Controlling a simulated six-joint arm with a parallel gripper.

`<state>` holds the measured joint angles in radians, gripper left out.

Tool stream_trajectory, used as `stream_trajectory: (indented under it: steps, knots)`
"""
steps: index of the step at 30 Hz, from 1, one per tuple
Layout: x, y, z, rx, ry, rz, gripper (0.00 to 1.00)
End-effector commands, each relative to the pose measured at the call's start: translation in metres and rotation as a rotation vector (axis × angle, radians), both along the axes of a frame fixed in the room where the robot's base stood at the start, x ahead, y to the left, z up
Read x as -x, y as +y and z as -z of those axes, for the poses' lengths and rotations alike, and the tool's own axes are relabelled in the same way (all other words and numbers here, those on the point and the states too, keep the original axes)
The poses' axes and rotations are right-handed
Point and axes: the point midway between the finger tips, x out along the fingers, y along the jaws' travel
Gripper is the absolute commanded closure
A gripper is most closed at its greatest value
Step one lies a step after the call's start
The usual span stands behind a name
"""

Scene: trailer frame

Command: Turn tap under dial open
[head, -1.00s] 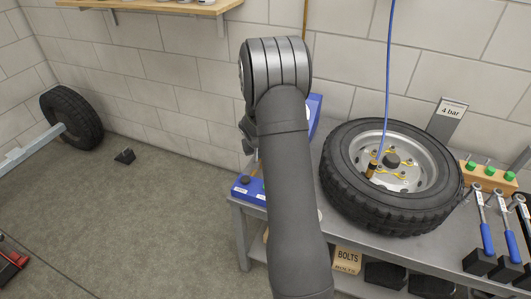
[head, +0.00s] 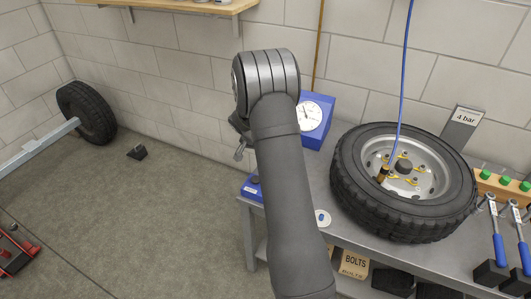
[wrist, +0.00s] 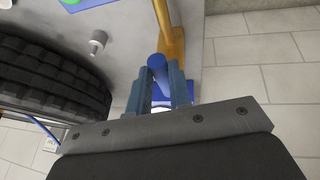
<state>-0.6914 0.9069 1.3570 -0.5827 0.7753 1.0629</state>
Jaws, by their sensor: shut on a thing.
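The blue gauge box with its white dial (head: 312,115) stands against the wall at the back of the bench, partly behind my arm. In the head view my arm hides the tap under the dial and the gripper's fingertips. In the wrist view my gripper (wrist: 161,88) has its two blue-grey fingers on either side of a blue bar-like handle (wrist: 158,64), seemingly the tap's, and is shut on it. A brass-coloured pipe (wrist: 168,28) runs just beside the handle. How far the tap is turned cannot be told.
A wheel (head: 350,195) lies on the bench, with a blue hose (head: 403,70) rising from it. A "4 bar" sign (head: 463,118) and torque wrenches (head: 497,245) are at the right. A blue case (head: 252,187) sits at the bench's left edge. The floor at left is mostly clear.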

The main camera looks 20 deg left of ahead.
Motion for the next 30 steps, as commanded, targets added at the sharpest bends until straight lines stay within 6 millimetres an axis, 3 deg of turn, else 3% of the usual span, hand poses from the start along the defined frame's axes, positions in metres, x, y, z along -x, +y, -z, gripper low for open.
stream_trajectory:
  steps: [11, 12, 15, 25, 30]
  knots:
    - [0.001, 0.001, 0.001, -0.002, 0.002, 0.007, 1.00]
    - [0.001, 0.001, 0.001, -0.002, 0.002, 0.007, 0.80]
    - [0.001, 0.001, 0.001, -0.001, 0.001, 0.006, 0.60]
    - [0.001, 0.001, -0.002, -0.001, 0.000, 0.006, 0.59]
    - [0.008, 0.005, -0.020, -0.002, -0.002, 0.003, 0.59]
